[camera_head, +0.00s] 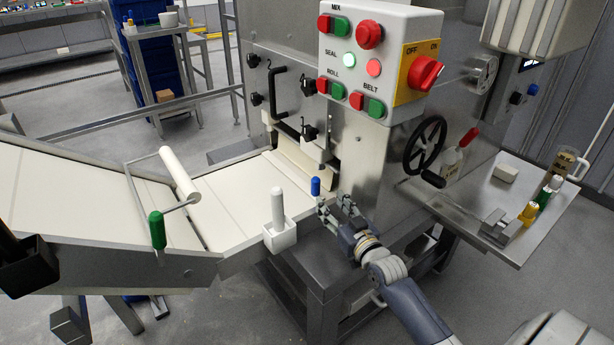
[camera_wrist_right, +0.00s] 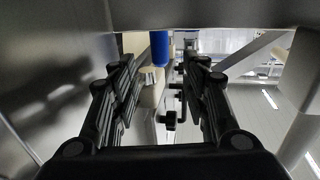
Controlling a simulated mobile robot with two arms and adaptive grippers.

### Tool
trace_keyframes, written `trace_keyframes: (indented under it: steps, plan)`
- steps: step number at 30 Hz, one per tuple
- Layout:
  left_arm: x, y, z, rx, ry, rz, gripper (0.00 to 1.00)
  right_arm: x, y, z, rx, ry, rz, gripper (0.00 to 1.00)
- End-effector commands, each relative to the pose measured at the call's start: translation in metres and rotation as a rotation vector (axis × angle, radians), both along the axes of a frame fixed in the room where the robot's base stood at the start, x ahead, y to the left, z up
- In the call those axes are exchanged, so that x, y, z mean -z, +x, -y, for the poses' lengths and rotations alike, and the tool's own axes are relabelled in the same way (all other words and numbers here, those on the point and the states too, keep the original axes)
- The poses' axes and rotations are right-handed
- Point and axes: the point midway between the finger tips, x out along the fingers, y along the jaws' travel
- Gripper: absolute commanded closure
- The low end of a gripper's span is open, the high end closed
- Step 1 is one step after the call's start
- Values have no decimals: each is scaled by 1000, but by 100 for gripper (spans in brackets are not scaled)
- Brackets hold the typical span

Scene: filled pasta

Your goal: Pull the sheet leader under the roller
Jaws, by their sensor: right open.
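The roller (camera_head: 180,175) is a white cylinder on a wire frame with a green handle (camera_head: 157,230), above the pale belt on the left. A pale cream surface (camera_head: 238,197) runs from the belt to the machine's mouth; I cannot tell which part of it is the sheet leader. A small blue upright grip (camera_head: 315,187) stands at the machine's front edge. My right gripper (camera_head: 333,204) is open just right of this blue grip. In the right wrist view the blue grip (camera_wrist_right: 160,47) is ahead between the open fingers, and nothing is held.
A white holder (camera_head: 280,236) with a white cylinder stands on the near belt edge. The control box (camera_head: 378,50) and a black handwheel (camera_head: 425,145) are above and right of my gripper. A steel side shelf (camera_head: 510,205) holds small items.

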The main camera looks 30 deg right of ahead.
Motion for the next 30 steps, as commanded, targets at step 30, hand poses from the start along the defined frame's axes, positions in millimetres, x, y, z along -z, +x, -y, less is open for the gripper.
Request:
trace_keyframes:
  steps: [30]
  plan:
    - [-70,24,2,-7,-3,40,60,0,107,13,0,1,3,58]
